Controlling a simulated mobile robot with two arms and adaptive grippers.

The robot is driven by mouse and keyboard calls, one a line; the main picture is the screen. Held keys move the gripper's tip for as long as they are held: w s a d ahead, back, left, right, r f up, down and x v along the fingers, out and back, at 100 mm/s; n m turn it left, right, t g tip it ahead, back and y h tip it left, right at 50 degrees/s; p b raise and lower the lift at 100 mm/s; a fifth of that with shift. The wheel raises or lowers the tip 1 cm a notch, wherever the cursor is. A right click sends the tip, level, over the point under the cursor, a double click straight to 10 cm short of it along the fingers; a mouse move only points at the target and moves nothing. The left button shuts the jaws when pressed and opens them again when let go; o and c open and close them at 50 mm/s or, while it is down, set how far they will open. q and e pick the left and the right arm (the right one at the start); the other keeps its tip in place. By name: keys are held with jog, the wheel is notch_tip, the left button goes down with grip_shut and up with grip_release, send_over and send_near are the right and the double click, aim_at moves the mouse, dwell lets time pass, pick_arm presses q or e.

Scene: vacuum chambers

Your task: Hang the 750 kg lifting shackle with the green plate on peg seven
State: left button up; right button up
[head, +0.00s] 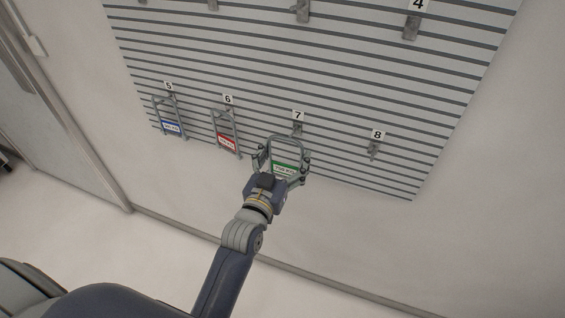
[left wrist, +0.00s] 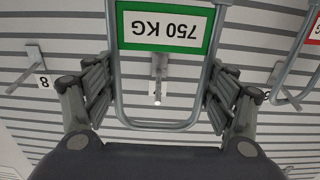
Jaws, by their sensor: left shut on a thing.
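The shackle with the green plate (head: 285,168) is a grey metal frame. In the left wrist view its plate (left wrist: 165,27) reads 750 KG upside down. My left gripper (head: 281,175) is shut on the frame's sides, with a finger at each side in the left wrist view. Peg seven (head: 297,129) is on the slatted wall panel, just above the frame's top bar in the head view. In the left wrist view the peg (left wrist: 158,75) shows through the frame's opening, between the plate and the rounded end bar. I cannot tell whether they touch. My right gripper is not in view.
A blue-plated shackle (head: 171,127) hangs at peg five and a red-plated one (head: 227,142) at peg six, left of mine. Peg eight (head: 374,149) is empty on the right. More pegs run along the panel's upper row. Bare wall lies below the panel.

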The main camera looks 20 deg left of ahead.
pick_arm(q)
jog(key=w+b, duration=0.2)
jog(key=w, duration=0.1)
jog(key=shift+w+f, duration=0.1)
jog(key=shift+w, duration=0.25)
jog(key=shift+w+f, duration=0.25)
jog(key=shift+w, duration=0.25)
jog(key=shift+w+f, duration=0.1)
dwell(0.3)
jog(key=o, duration=1.4)
jog(key=shift+f, duration=0.1)
jog(key=shift+f, duration=0.15)
